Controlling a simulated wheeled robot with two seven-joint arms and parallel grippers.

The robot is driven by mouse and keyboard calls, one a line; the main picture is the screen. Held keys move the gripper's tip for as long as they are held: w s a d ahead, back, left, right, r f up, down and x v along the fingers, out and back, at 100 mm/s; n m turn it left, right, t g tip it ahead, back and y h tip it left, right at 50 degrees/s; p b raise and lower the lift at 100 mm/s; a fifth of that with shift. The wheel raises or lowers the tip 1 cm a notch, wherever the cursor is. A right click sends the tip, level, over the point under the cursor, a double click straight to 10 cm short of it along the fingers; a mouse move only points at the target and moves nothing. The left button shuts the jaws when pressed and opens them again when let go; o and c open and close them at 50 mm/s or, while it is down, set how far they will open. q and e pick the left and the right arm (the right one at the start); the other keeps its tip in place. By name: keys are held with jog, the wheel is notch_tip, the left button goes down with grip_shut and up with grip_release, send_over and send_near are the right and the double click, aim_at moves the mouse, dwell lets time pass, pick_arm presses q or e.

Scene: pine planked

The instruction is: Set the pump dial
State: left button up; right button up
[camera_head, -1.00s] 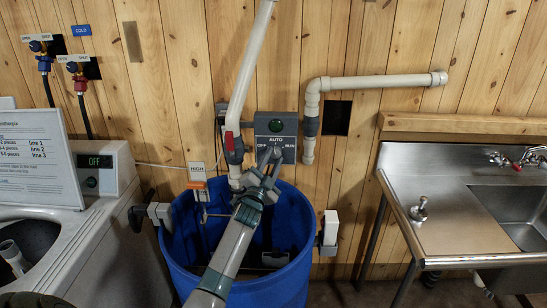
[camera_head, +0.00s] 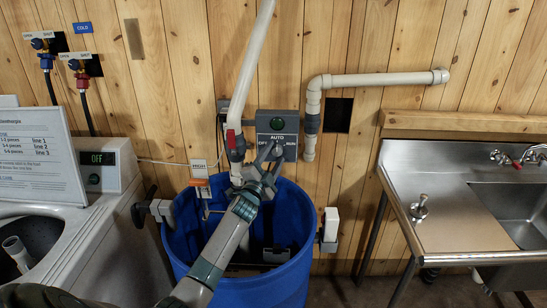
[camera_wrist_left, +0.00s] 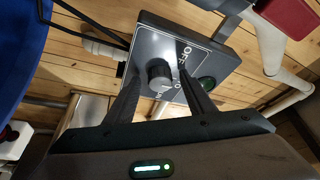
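The pump control box (camera_head: 277,122) is a grey panel on the plank wall above the blue tub, with a green light at top and the words AUTO, OFF and RUN. Its dial (camera_wrist_left: 159,73) is a dark round knob in the left wrist view; which word it points to I cannot tell. My left gripper (camera_head: 269,151) is in front of the box and covers the dial in the head view. In the left wrist view my left gripper (camera_wrist_left: 158,68) is open, one finger on either side of the dial, with gaps visible. My right gripper is not in view.
The blue tub (camera_head: 296,225) stands below the box. A white pipe with a red-handled valve (camera_head: 231,140) is close left of the gripper. A white elbow pipe (camera_head: 312,100) is to the right. A washer (camera_head: 110,250) is at left, a steel sink (camera_head: 460,200) at right.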

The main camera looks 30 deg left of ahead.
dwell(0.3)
pick_arm(q)
jog(key=shift+b+v, duration=0.35)
jog(key=shift+v, duration=0.5)
jog(key=b+v, duration=0.5)
jog(key=v, duration=1)
jog(key=shift+s, duration=0.4)
jog(key=shift+f, duration=0.1)
jog(key=shift+f, duration=0.1)
